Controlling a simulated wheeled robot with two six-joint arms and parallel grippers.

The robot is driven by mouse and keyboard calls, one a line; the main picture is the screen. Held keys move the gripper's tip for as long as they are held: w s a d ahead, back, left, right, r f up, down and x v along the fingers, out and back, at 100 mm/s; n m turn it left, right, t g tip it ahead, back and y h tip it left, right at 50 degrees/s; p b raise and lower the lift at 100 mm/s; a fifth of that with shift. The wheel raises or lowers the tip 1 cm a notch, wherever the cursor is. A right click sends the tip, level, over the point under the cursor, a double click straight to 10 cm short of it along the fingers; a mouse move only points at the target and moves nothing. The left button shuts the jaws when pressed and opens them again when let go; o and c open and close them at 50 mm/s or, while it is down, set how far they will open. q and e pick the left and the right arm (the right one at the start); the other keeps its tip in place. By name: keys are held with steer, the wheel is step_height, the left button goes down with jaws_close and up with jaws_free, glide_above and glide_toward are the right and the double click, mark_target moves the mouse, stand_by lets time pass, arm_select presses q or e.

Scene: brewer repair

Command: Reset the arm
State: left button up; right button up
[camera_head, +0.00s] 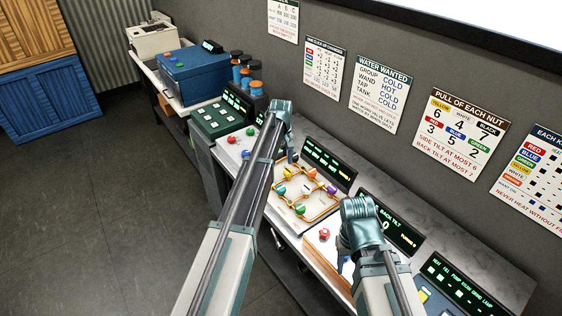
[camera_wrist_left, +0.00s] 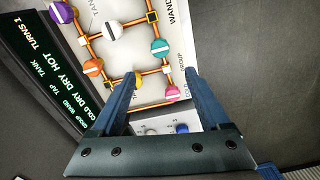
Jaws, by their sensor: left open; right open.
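My left gripper (camera_head: 291,154) hangs above the far end of the valve panel (camera_head: 294,228) in the head view. In the left wrist view its two blue fingers (camera_wrist_left: 160,95) stand apart with nothing held between them. My right gripper (camera_head: 345,262) is over the bench to the right of the valve panel, pointing down by a red knob (camera_head: 324,234). Its fingertips are mostly hidden behind its wrist.
The valve panel carries orange pipes and several coloured knobs. Dark displays (camera_head: 329,163) stand along the back of the bench. A green button box (camera_head: 221,118) and a blue machine (camera_head: 190,76) are farther left. Charts (camera_head: 459,133) hang on the wall. The floor (camera_head: 90,200) at left is clear.

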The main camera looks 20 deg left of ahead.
stand_by(0.3)
arm_select(q)
steer(key=s+d+f+m+b, duration=0.4)
steer(key=s+d, duration=0.1)
steer(key=s, duration=0.7)
steer(key=s+d+f+m+b, duration=0.4)
steer(key=s+d+b, duration=0.1)
steer(key=s, duration=0.6)
steer(key=s+d+f+m+y+b, duration=0.1)
steer(key=s+d+f+m+b, duration=0.3)
steer(key=s+d, duration=0.3)
steer(key=s+f, duration=0.1)
steer(key=s, duration=0.4)
steer(key=shift+s, duration=0.3)
steer(key=shift+a, duration=0.1)
